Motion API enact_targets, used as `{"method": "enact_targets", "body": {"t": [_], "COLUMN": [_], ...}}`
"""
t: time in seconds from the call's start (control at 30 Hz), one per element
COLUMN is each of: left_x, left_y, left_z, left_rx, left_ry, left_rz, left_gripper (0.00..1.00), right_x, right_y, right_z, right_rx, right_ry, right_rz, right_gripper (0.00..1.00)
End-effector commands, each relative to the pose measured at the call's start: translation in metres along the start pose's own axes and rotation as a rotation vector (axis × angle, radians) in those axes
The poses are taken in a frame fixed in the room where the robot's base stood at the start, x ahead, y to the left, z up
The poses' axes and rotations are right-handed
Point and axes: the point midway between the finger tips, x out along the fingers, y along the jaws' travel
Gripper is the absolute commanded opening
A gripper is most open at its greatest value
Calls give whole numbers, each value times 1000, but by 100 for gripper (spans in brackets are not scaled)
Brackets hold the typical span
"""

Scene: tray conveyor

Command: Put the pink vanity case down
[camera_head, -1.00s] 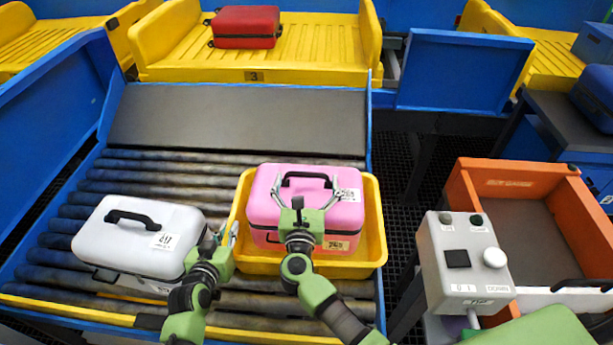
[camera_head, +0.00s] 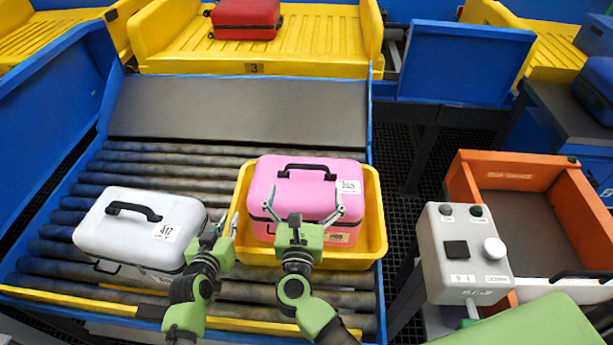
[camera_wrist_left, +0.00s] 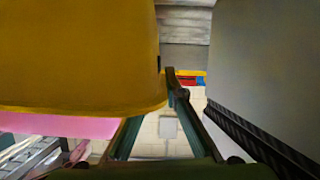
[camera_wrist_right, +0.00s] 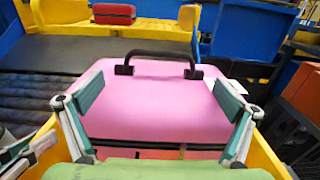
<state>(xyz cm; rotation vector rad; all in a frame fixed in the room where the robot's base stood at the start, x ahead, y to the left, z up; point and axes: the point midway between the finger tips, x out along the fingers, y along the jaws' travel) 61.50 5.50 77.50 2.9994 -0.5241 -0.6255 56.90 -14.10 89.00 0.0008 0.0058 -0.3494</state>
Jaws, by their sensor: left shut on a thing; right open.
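The pink vanity case (camera_head: 305,185) sits in the yellow tray (camera_head: 376,225), its black handle (camera_head: 306,170) on top. My right gripper (camera_head: 304,207) is open and empty at the near side of the case. In the right wrist view its spread fingers (camera_wrist_right: 160,88) stand in front of the case, clear of the handle (camera_wrist_right: 157,56). My left gripper (camera_head: 228,228) is shut on the tray's left rim. The tray wall (camera_wrist_left: 80,55) fills the upper left of the left wrist view, with a strip of the pink case (camera_wrist_left: 60,124) below it.
A white case (camera_head: 140,230) lies on the rollers left of the tray, close to my left gripper. A grey button box (camera_head: 465,255) and an orange tray (camera_head: 462,185) stand at right. A red case (camera_head: 248,20) lies on the yellow carrier (camera_head: 330,45) behind.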

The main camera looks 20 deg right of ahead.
Motion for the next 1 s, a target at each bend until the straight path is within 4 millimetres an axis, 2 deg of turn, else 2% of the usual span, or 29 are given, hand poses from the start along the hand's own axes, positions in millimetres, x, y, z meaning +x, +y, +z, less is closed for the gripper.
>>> {"method": "enact_targets", "body": {"t": [0.1, 0.3, 0.67, 0.7, 0.77, 1.0], "left_x": [0, 0, 0, 0, 0, 0], "left_y": [0, 0, 0, 0, 0, 0], "left_z": [-2, -2, -3, -3, -3, -2], "left_rx": [3, 3, 3, 3, 2, 1], "left_ry": [4, 5, 6, 6, 6, 3], "left_rz": [0, -1, -1, -1, -1, 0], "left_gripper": [0, 0, 0, 18, 30, 30], "right_x": [-26, -51, -57, -57, -57, -56], "right_y": [0, 0, 0, 0, 0, 0], "right_z": [-1, 0, 1, 1, 0, 0], "right_rx": [0, 1, 0, 0, 0, 0], "right_ry": [3, 0, -1, -1, -1, -1], "right_rz": [0, 0, -1, -1, -1, -1], "right_gripper": [100, 100, 100, 100, 100, 100]}}
